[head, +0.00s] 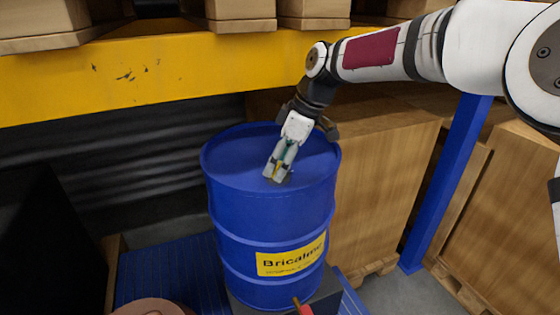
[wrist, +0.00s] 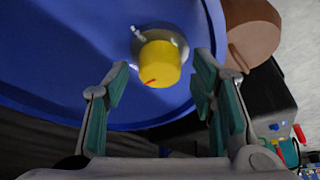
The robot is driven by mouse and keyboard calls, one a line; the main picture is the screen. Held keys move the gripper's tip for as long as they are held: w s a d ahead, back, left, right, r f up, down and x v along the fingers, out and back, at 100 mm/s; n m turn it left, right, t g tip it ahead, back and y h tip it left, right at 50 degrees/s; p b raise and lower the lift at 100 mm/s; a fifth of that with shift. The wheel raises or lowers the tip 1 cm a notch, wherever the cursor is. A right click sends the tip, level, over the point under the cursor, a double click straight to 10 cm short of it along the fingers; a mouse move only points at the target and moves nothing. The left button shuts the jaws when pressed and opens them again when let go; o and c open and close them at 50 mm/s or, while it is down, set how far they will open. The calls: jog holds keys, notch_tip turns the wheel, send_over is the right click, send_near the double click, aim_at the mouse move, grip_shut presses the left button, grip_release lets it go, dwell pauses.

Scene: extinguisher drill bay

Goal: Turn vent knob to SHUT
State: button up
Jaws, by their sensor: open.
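The vent knob (wrist: 158,66) is a yellow cylinder on a grey round base on top of the blue drum (head: 262,215). A red mark shows on its edge, at the lower left in the wrist view. A small pale peg (wrist: 138,34) stands out beside the base at the upper left. No SHUT lettering is readable. My gripper (head: 279,172) is open over the drum top. In the wrist view its two fingers stand apart, left and right of the knob, with gaps showing. In the head view the fingers mostly hide the knob.
A yellow shelf beam (head: 130,78) carrying cardboard boxes (head: 240,9) runs behind the drum. A large brown crate (head: 375,195) and a blue post (head: 447,185) stand to the right. A brown round object (head: 152,307) and a black box (wrist: 262,105) are near the drum.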

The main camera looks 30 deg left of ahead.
jog(key=shift+r, duration=0.1)
jog(key=v, duration=1.1)
jog(key=shift+d+r, duration=0.25)
jog(key=shift+r, duration=0.1)
